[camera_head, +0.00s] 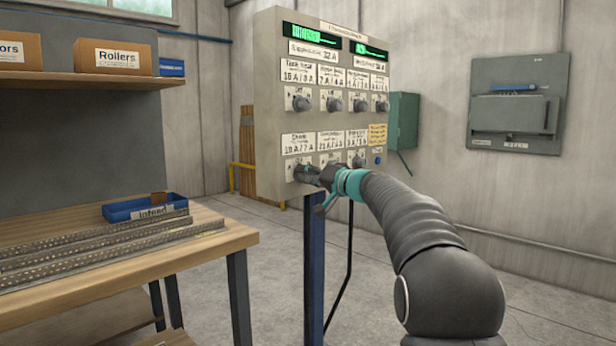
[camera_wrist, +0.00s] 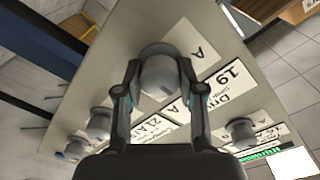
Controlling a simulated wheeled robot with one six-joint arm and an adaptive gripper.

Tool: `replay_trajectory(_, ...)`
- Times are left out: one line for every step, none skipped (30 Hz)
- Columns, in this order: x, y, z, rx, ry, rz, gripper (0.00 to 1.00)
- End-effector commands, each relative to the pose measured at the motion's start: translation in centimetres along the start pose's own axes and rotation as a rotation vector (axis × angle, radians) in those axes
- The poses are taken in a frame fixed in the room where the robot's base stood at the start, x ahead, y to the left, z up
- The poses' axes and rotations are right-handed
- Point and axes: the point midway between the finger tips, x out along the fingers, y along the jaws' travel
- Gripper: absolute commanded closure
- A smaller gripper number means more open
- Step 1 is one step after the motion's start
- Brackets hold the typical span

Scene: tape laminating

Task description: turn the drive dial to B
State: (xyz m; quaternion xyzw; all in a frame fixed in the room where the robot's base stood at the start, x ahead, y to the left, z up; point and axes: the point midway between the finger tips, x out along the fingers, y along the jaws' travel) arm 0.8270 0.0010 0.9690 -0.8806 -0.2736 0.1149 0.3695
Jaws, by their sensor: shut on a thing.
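The drive dial (camera_wrist: 160,76) is a grey round knob on the beige panel (camera_wrist: 100,75). My gripper (camera_wrist: 161,66) has one finger on each side of it and is shut on it. A letter A shows on the white plate beside the dial; other letters on that plate are hidden. The label (camera_wrist: 238,90) by it appears to read "Drive 19". In the head view my gripper (camera_head: 311,175) reaches the lower left dial of the control panel (camera_head: 266,110) and covers most of it. I cannot tell the dial's setting.
Other dials (camera_wrist: 100,122) sit close by on the panel, with another knob (camera_wrist: 242,130) on the other side. A workbench (camera_head: 215,240) with metal strips and a blue bin (camera_head: 145,207) stands at left. A grey wall box (camera_head: 516,105) is at right. Floor between is clear.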

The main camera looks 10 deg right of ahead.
Motion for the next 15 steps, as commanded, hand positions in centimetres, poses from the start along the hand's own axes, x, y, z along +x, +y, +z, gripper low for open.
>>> replay_trajectory(0.0, 0.03, 0.0, 0.009, 0.0, 0.0, 0.96)
replay_trajectory(0.0, 0.04, 0.0, 0.017, 0.0, 0.001, 0.96)
replay_trajectory(-0.01, 0.04, 0.0, 0.028, 0.0, 0.001, 0.96)
replay_trajectory(-0.01, 0.05, 0.01, 0.041, 0.0, 0.001, 0.96)
replay_trajectory(-0.01, 0.06, 0.01, 0.053, 0.0, 0.001, 0.96)
replay_trajectory(-0.01, 0.07, 0.02, 0.074, 0.0, 0.002, 0.96)
replay_trajectory(-0.01, 0.08, 0.02, 0.09, -0.001, 0.002, 0.96)
replay_trajectory(-0.01, 0.09, 0.02, 0.109, -0.001, 0.003, 0.96)
replay_trajectory(-0.01, 0.1, 0.02, 0.137, -0.002, 0.003, 0.96)
replay_trajectory(-0.01, 0.11, 0.02, 0.159, -0.002, 0.004, 0.96)
replay_trajectory(-0.01, 0.11, 0.01, 0.181, -0.003, 0.004, 0.96)
replay_trajectory(-0.01, 0.11, 0.01, 0.214, -0.003, 0.005, 0.96)
replay_trajectory(-0.02, 0.1, -0.01, 0.239, -0.004, 0.005, 0.96)
replay_trajectory(-0.02, 0.1, -0.02, 0.264, -0.004, 0.006, 0.96)
replay_trajectory(-0.02, 0.09, -0.03, 0.3, -0.005, 0.006, 0.96)
